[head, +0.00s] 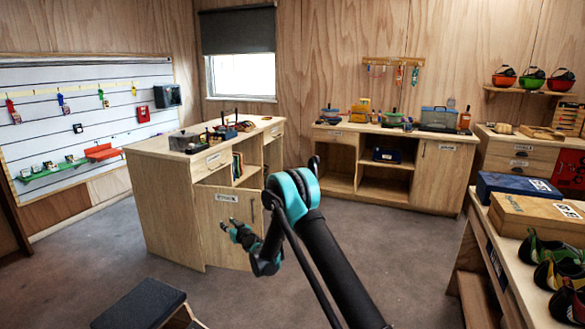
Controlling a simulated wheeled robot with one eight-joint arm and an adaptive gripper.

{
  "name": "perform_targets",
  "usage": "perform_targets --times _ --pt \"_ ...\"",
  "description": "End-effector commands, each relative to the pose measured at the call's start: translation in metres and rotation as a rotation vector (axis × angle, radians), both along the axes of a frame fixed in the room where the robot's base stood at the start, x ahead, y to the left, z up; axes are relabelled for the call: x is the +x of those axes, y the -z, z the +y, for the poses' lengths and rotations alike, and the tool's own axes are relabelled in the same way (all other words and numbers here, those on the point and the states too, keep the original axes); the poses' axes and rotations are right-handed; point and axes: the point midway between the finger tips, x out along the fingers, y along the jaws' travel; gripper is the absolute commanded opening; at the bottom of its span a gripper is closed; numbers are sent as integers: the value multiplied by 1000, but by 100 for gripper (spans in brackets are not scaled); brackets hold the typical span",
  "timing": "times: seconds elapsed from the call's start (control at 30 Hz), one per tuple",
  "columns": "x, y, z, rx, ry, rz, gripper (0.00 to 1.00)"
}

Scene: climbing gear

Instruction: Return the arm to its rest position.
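My arm (320,240) reaches from the bottom right towards the middle of the head view, with a teal and black elbow. My gripper (227,228) is at the arm's far end, in front of the door of the wooden island cabinet (160,200). Its fingers point left and show a gap between them, with nothing seen held. I cannot tell how far the gripper is from the cabinet door.
A dark-topped step (140,303) stands at the bottom left. A bench at the right holds a blue box (518,186), a wooden box (540,212) and shoes (550,250). A back counter (440,170) stands behind. Grey floor (410,260) is open around my arm.

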Motion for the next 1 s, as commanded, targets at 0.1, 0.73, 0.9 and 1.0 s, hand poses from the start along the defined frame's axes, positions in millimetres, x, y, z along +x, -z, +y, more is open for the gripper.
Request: perform_targets --times 0.1,0.73,0.9,1.0 --pt "-8 -32 -32 -29 -4 47 30" --pt "-133 -122 -219 -192 63 388 30" --pt "-188 -127 -272 -233 116 498 30" --pt "-224 -126 -303 -256 155 564 30"
